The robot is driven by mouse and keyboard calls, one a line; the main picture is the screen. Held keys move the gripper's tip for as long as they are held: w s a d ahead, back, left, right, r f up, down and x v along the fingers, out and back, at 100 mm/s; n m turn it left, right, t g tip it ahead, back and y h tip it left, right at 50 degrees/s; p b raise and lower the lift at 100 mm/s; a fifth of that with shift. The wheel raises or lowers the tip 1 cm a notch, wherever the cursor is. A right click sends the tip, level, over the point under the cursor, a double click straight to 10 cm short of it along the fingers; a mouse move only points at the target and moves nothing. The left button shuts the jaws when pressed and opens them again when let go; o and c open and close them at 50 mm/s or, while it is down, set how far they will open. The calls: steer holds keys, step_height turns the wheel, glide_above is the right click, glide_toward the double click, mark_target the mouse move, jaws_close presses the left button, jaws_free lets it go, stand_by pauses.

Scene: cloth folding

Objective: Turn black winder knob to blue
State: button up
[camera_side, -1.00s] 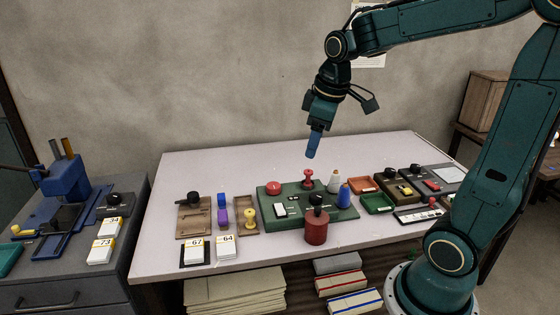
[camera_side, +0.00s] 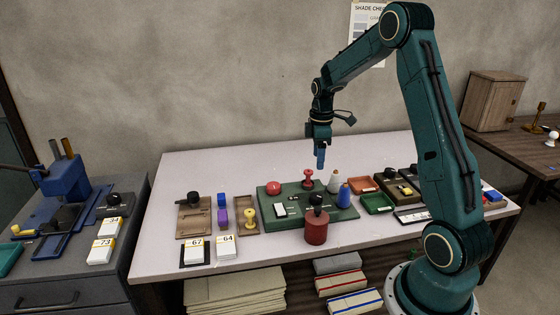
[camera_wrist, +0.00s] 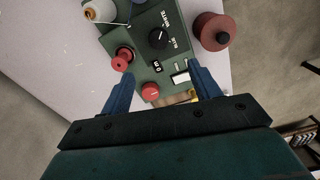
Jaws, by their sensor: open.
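The black winder knob (camera_wrist: 158,38) sits on the green winder panel (camera_wrist: 148,56) in the wrist view. Small white lettering beside it reads like "WHITE" above and "BLUE" to its right. A pale mark shows on the knob's upper right side; which word it points to is too small to tell. In the side view the knob (camera_side: 316,199) is a small dark shape at the panel's front, behind a red spool. My gripper (camera_side: 320,158) hangs above the panel, pointing down, with blue fingers. In the wrist view my gripper (camera_wrist: 160,72) is open and empty, fingers spread, apart from the knob.
On the panel are a red button (camera_wrist: 150,91), a red spool-like post (camera_wrist: 122,59), a white thread cone (camera_side: 334,181) and a blue cone (camera_side: 344,195). The red spool (camera_side: 316,228) stands close in front.

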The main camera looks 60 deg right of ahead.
mark_target(316, 196)
steer(key=shift+d+f, duration=0.25)
steer(key=shift+f, duration=6.85)
steer(key=shift+c, duration=0.4)
steer(key=c, duration=0.9)
